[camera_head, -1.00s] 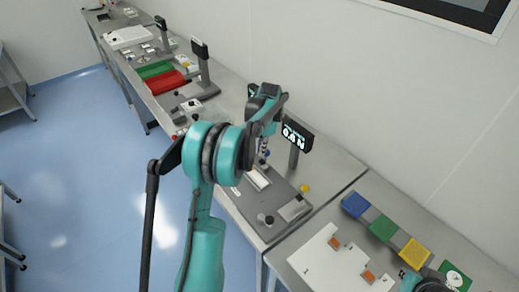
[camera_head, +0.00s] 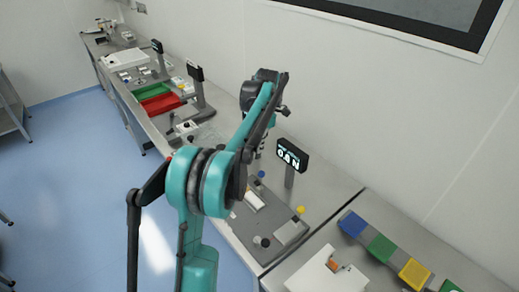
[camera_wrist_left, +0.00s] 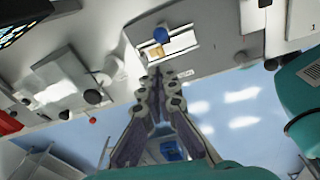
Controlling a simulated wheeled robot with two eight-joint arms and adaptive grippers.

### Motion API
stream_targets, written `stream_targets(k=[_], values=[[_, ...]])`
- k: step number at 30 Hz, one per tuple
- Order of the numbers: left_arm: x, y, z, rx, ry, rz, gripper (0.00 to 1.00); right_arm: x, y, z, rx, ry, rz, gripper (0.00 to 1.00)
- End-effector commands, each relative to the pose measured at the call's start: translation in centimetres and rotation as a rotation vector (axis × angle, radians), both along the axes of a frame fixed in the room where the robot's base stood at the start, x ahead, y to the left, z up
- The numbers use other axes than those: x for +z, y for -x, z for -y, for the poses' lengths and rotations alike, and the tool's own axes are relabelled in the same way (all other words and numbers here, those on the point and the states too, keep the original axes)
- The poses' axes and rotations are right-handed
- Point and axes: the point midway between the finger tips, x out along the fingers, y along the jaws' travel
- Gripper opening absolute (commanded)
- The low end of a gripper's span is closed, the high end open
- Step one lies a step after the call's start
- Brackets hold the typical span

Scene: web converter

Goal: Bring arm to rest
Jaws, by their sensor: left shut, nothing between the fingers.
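My left arm (camera_head: 205,185) rises from the bottom of the head view and bends over the bench. Its wrist (camera_head: 265,82) is high, in front of the wall and above the force display. In the left wrist view my left gripper (camera_wrist_left: 157,75) is shut, with its dark fingers meeting and nothing between them. It appears well above the bench and apart from the things on it. In the head view the fingers are small and partly hidden by the wrist. My right gripper cannot be made out.
The display (camera_head: 291,156) stands on the tester bench, with a yellow knob (camera_head: 301,210) near it. Red (camera_head: 160,103) and green (camera_head: 148,91) trays lie farther back. Blue (camera_head: 352,223), green (camera_head: 381,248) and yellow (camera_head: 414,273) bins stand at right. Floor (camera_head: 70,180) at left is clear.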

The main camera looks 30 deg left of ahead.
Motion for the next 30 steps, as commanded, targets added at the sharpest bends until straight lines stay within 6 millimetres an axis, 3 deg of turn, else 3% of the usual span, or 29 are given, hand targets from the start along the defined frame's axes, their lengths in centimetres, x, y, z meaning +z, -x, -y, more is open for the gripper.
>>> stream_targets(k=[14, 17, 23, 30], values=[[0.1, 0.6, 0.6, -0.059, 0.0, 0.01, 0.0, -0.4, 0.0, 0.0, 0.0, 0.0, 0.0, 0.0], [0.5, 1.9, 2.1, -0.215, -0.002, 0.036, 0.0, -1.2, 0.0, 0.0, 0.0, 0.0, 0.0, 0.0], [0.5, 7.1, 6.8, -0.747, -0.047, 0.118, 0.0, -3.6, 0.0, 0.0, 0.0, 0.0, 0.0, 0.0], [-2.2, 14.7, 11.9, -1.413, -0.192, 0.192, 0.0, -6.2, 0.0, 0.0, 0.0, 0.0, 0.0, 0.0]])
